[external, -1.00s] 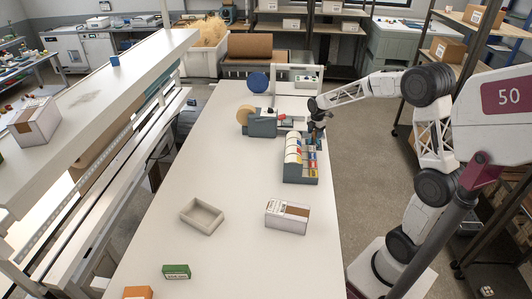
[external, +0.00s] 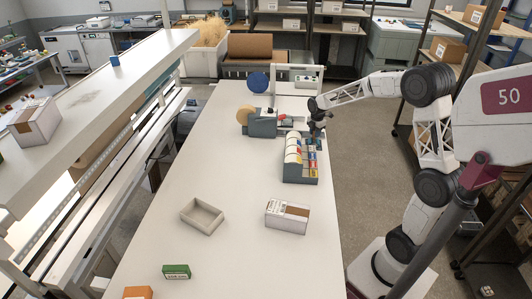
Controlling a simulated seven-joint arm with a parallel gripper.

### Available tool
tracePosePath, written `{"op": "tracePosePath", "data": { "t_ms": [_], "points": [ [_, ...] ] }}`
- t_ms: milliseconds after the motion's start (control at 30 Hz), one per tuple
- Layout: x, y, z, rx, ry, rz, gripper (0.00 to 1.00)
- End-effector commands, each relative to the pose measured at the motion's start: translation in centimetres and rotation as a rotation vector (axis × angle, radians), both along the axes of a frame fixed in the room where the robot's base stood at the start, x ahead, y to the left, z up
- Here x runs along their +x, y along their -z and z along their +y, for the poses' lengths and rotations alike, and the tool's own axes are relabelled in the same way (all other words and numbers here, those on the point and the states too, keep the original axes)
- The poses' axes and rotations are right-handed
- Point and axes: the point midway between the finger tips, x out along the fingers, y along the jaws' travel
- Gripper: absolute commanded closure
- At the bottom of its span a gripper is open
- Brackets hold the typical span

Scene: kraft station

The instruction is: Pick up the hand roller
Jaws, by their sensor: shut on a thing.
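My gripper (external: 317,133) is at the far right part of the white table, just above the back end of a grey rack (external: 301,180) with rows of coloured and white items. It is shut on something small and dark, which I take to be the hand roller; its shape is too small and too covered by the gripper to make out. A grey tape dispenser (external: 262,128) with a tan roll stands just left of the gripper.
A green box (external: 176,271) and an orange box (external: 138,292) are near the front. A blue disc (external: 258,82) stands at the back. The table's left middle is clear.

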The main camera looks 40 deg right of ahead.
Motion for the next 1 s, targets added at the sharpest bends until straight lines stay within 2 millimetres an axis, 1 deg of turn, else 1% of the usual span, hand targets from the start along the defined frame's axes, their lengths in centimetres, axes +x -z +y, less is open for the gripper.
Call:
{"op": "tracePosePath", "data": {
  "t_ms": [233,367,567,800,1000],
  "points": [
    [0.0,-0.2,0.0,0.000,0.000,-0.001,1.00],
    [0.0,-1.0,0.0,0.000,0.000,-0.002,1.00],
    [0.0,-3.2,0.0,0.000,0.000,-0.002,1.00],
    [0.1,-6.9,0.0,-0.001,0.000,-0.003,1.00],
    [0.0,-9.1,0.0,0.000,0.000,-0.001,1.00]
  ]
}}
